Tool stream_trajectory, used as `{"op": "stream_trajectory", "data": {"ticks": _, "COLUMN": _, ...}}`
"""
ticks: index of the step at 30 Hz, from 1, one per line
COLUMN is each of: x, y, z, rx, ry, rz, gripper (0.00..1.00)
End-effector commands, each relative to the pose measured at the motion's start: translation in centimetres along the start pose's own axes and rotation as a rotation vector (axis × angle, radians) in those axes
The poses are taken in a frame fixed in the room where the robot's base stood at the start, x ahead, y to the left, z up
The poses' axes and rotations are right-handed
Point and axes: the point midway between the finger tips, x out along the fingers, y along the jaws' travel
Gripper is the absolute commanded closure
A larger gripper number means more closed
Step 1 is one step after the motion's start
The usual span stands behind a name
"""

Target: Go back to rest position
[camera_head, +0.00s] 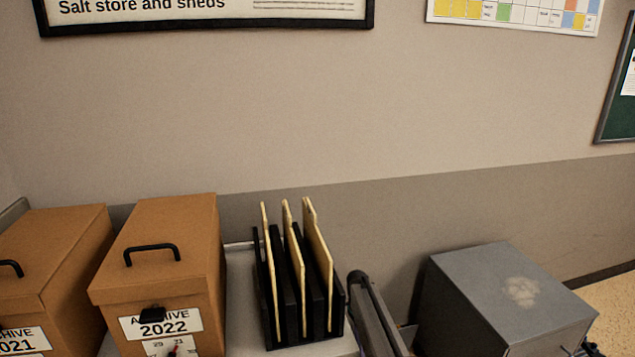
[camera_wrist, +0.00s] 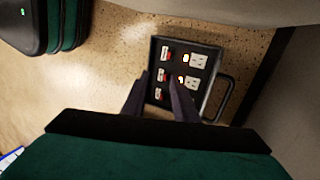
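My gripper (camera_wrist: 157,82) shows in the wrist view. Its two dark fingers stand apart with nothing seen between their tips. Beyond them, apparently on the speckled floor, is a black panel (camera_wrist: 208,57) with sockets, red-lit switches and a handle at its right. A dark green surface with a black edge (camera_wrist: 150,150) fills the bottom of the wrist view and hides the finger bases. I cannot tell whether it is part of my gripper. My gripper does not clearly show in the head view.
In the head view, brown archive boxes (camera_head: 165,240) and a black file rack (camera_head: 340,300) with folders stand along the wall. A grey metal box (camera_head: 500,290) is at the right. A green and black case (camera_wrist: 68,22) is at upper left in the wrist view.

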Motion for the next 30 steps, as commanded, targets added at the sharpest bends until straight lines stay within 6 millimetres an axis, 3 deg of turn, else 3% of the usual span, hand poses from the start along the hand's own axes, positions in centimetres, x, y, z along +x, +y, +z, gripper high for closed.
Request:
{"op": "stream_trajectory", "data": {"ticks": 20, "x": 0.5, "y": 3.0, "z": 0.6, "rx": -0.159, "ry": 0.002, "rz": -0.041, "gripper": 0.74}}
{"op": "stream_trajectory", "data": {"ticks": 30, "x": 1.1, "y": 7.5, "z": 1.1, "rx": -0.392, "ry": 0.017, "rz": -0.101, "gripper": 0.74}}
